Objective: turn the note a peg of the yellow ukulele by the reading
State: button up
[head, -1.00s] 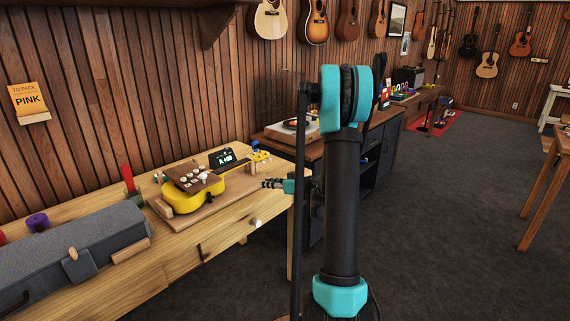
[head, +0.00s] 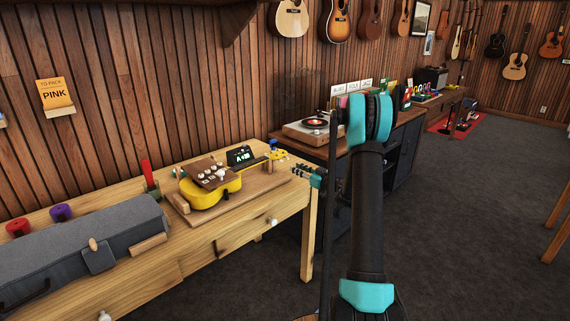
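The yellow ukulele (head: 208,196) lies on a wooden board on the workbench, its neck pointing right. A brown panel with several pale knobs (head: 211,173) covers part of its body. A small dark tuner display (head: 240,156) beside the neck shows green text starting with "A"; the digits are too small to read surely. The headstock (head: 279,155) has yellow and blue pegs; which one is the note A peg, I cannot tell. My gripper (head: 296,169) points left, just right of and below the headstock in the picture. It seems apart from the pegs; its finger opening is too small to judge.
A grey case (head: 75,250) lies on the workbench (head: 235,240) at left, with red (head: 18,227) and purple (head: 61,212) round items behind it. A record player (head: 310,130) stands on the dark cabinet behind my arm. Open floor (head: 460,220) lies to the right.

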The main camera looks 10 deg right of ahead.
aim_at(282, 161)
jog(key=x, duration=0.8)
jog(key=shift+w+a, duration=0.25)
jog(key=shift+c, duration=0.2)
grip_shut()
